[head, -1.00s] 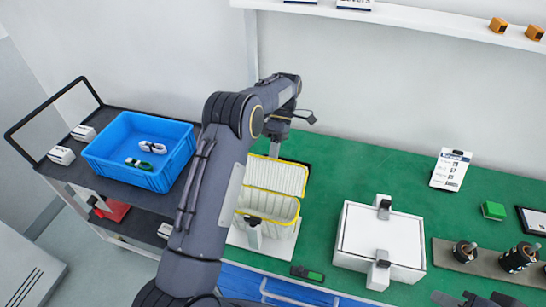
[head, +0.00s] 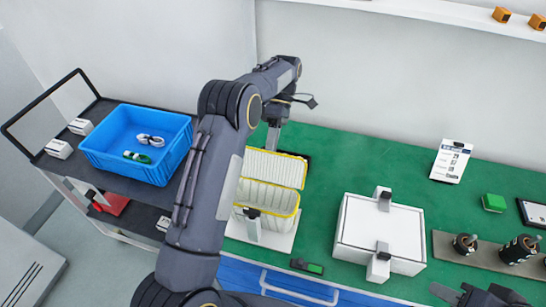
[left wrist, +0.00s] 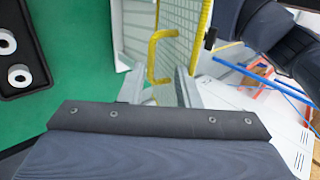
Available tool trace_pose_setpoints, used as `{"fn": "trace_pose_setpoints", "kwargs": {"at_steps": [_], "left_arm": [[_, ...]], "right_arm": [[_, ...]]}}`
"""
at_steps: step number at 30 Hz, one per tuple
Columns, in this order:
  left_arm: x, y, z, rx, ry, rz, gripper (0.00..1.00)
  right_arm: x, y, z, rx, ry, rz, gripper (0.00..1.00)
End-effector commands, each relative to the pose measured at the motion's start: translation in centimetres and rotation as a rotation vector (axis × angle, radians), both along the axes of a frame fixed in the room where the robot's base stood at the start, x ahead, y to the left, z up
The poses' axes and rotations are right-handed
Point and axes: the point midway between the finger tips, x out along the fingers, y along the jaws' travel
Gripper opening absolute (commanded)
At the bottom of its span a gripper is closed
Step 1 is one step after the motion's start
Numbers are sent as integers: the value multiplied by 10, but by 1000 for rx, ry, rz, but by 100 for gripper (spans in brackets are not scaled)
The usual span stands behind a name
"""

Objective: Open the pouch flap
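The pouch (head: 266,226) is pale with a ribbed lining and yellow edging. It stands on a white base on the green bench, with a grey clip at its front. Its flap (head: 275,168) is raised and leans back, so the mouth is open. My left gripper (head: 272,138) is at the flap's far edge. In the left wrist view my left gripper (left wrist: 158,90) has its fingers apart, with a yellow tab (left wrist: 154,52) of the flap just beyond and between them. My right gripper (head: 478,295) is only partly visible at the bottom right; its fingers cannot be made out.
A blue crate (head: 113,161) with cable coils stands on a dark cart at left. A white box (head: 372,235) with two grey clips is right of the pouch. A small black-and-green item (head: 307,266) lies near the front edge.

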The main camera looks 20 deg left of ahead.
Motion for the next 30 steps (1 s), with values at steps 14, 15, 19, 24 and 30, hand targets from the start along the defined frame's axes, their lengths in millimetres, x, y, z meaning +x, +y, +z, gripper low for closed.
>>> {"fn": "trace_pose_setpoints", "kwargs": {"at_steps": [14, 15, 19, 24, 30], "left_arm": [[-82, -37, 73, -4, -2, -3, 30], [-90, -40, 76, -4, -3, -4, 30], [-109, -49, 87, -2, -2, -3, 30], [-124, -55, 96, -2, 0, -1, 30], [-128, -57, 98, -2, 1, 0, 30]], "right_arm": [[0, 0, -25, 0, 1, 0, 35], [0, 0, -28, 0, 0, 0, 35], [0, 0, -34, 0, 0, 0, 35], [0, 0, -34, 0, 0, 0, 35], [0, 0, -34, 0, 0, 0, 35]]}}
